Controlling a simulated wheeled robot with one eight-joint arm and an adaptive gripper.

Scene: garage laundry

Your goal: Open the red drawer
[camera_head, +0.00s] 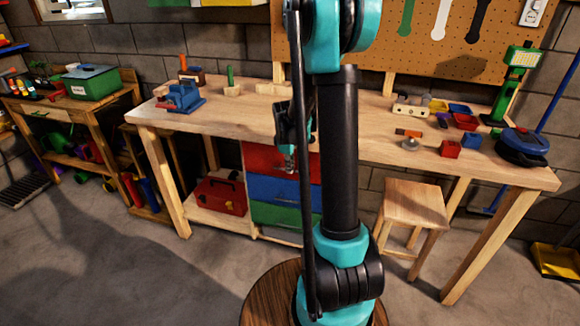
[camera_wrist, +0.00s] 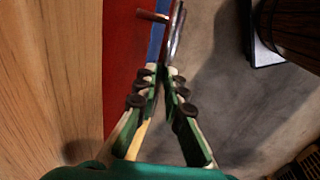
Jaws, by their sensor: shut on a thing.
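The red drawer (camera_head: 260,158) is the top one in a stack under the workbench, and its front looks about flush with the drawers below. In the wrist view its red front (camera_wrist: 122,60) runs beside the wooden bench top. A metal handle (camera_wrist: 176,35) stands out from that front. My gripper (camera_head: 289,165) is at the drawer front, partly behind my own arm. In the wrist view my gripper (camera_wrist: 162,72) has its fingertips close together at the near end of the handle, shut on it. The exact contact is partly hidden by the fingers.
A blue drawer (camera_head: 270,188) and a green drawer (camera_head: 272,215) sit below. The workbench top (camera_head: 230,108) lies just above. A red toolbox (camera_head: 220,196) is on the shelf at left, and a wooden stool (camera_head: 416,203) stands at right. The floor in front is clear.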

